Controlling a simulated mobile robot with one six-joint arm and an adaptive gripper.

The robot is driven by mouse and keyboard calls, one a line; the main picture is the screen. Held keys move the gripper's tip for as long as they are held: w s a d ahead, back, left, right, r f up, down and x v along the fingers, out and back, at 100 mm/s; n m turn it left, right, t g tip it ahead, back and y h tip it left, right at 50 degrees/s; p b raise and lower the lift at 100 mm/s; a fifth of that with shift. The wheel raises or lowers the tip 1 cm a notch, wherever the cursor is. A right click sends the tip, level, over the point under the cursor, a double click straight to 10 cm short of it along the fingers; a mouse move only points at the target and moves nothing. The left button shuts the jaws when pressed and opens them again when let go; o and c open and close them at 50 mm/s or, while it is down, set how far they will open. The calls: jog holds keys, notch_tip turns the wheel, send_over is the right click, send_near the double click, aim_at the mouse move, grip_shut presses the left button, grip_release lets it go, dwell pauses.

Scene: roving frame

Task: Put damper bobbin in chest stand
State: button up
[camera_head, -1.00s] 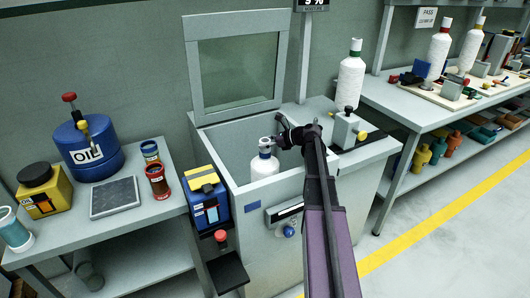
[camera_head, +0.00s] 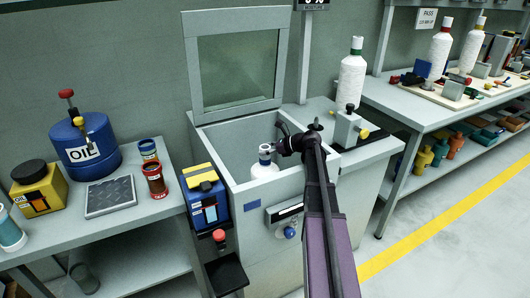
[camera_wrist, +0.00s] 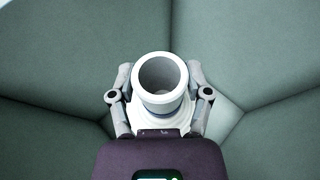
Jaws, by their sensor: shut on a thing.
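A white bobbin with a blue band (camera_head: 264,168) is inside the open chest (camera_head: 238,184), its lower part hidden behind the chest's front wall. My gripper (camera_head: 276,149) is at its neck, shut on it. In the wrist view, the bobbin's hollow grey top (camera_wrist: 160,105) sits between the two fingers of my gripper (camera_wrist: 160,88), with its white shoulder spreading out below. The bobbin looks about upright. Its base and any stand at the chest's bottom are hidden, so I cannot tell whether it touches anything.
The chest's lid (camera_head: 238,110) stands open at the back. A white bobbin with a green band (camera_head: 352,78) stands on the chest's right top, near a grey block fixture (camera_head: 346,130). A yellow-and-blue box (camera_head: 206,195) is at the chest's left side.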

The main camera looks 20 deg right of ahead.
jog(key=shift+f, duration=0.1)
dwell(0.3)
jog(key=o, duration=1.3)
jog(key=shift+o, duration=0.2)
jog(key=shift+s+d+r, duration=0.1)
jog(key=shift+r, duration=0.15)
jog(key=shift+s+d+r, duration=0.2)
jog(key=shift+s+d, duration=0.05)
jog(key=p+v, duration=0.4)
jog(key=v, duration=0.7)
